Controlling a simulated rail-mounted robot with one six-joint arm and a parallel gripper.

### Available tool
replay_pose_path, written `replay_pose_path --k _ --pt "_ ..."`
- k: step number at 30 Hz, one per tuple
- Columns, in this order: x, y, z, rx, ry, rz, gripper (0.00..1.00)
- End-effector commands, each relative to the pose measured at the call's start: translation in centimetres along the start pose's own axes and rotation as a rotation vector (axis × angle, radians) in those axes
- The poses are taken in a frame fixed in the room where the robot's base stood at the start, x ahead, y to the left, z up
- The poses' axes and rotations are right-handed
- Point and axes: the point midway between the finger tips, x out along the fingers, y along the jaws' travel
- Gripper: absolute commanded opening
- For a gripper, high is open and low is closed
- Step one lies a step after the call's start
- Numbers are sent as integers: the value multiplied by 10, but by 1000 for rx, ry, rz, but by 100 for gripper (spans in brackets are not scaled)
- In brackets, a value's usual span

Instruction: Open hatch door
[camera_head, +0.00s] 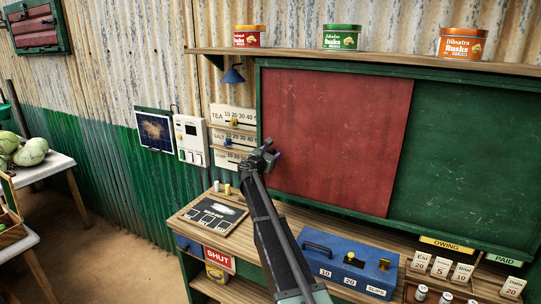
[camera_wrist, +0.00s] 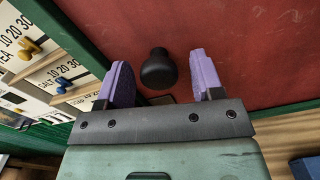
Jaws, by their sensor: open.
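The hatch door is a red panel (camera_head: 335,130) on the left half of a green-framed opening in the wall. In the wrist view the red panel (camera_wrist: 240,50) fills the upper right, and a dark round knob (camera_wrist: 158,68) stands out from it. My gripper (camera_wrist: 160,72) is open, with a purple fingertip on each side of the knob. I cannot tell whether either finger touches it. In the head view my gripper (camera_head: 264,157) is at the left edge of the red panel and hides the knob.
A dark green panel (camera_head: 465,160) fills the right half of the opening. Slider boards (camera_head: 232,138) hang close on the left. Below, the counter (camera_head: 290,215) holds a blue box (camera_head: 345,265) and a small chalkboard (camera_head: 212,214). Tins stand on the shelf (camera_head: 400,57) above.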

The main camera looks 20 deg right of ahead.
Motion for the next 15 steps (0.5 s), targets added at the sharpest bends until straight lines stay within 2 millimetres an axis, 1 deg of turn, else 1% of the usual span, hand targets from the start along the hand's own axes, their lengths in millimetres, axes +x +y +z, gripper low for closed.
replay_pose_path --k 2,8,9,11,15 --pt "5 0 0 0 0 0 61" --pt "5 0 0 0 0 0 61" --pt "5 0 0 1 0 0 58" --pt "5 0 0 1 0 0 49" --pt "5 0 0 1 0 0 27"
